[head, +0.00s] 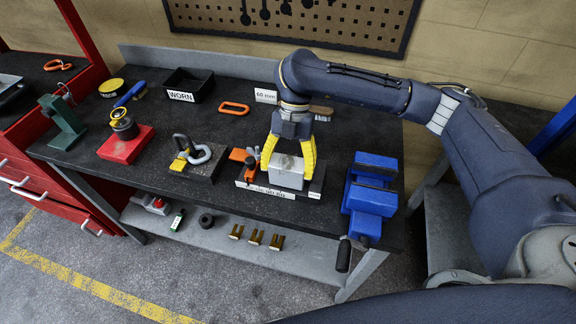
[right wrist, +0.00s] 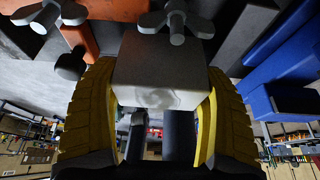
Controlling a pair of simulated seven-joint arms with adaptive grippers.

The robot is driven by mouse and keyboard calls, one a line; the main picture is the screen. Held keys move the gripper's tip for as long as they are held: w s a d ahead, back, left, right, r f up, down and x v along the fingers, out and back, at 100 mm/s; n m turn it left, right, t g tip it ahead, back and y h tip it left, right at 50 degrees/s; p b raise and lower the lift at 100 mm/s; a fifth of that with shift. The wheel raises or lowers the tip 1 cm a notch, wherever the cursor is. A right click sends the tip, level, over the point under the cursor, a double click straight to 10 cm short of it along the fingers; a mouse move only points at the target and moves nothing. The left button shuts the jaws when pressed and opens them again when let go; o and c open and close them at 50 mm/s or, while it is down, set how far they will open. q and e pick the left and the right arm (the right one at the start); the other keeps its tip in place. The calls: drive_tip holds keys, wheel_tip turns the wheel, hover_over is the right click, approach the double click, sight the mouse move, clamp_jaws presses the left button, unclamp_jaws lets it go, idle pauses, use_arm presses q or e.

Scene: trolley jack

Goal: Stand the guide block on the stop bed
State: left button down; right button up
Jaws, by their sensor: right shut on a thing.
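The guide block is a pale grey block (head: 285,172) between the yellow fingers of my right gripper (head: 288,165) in the head view. The right gripper is shut on it, pointing down. In the right wrist view the guide block (right wrist: 162,75) fills the middle, with a finger on each side. The stop bed (head: 263,190) shows as a low strip with a pale marked front edge, under and in front of the block. An orange clamp (head: 243,156) is at its left and a dark block (head: 317,183) at its right. Whether the block touches the bed is hidden. My left gripper is out of view.
A blue vise (head: 371,195) stands close to the right. A dark plate with a grey shackle (head: 203,155) lies to the left. A black bin (head: 189,86), an orange ring (head: 234,108) and a 60 mm card (head: 266,96) are behind.

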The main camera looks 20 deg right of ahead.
drive_tip(key=shift+f, duration=0.4)
idle(0.5)
drive_tip(key=o, duration=1.5)
drive_tip(key=shift+f, duration=0.15)
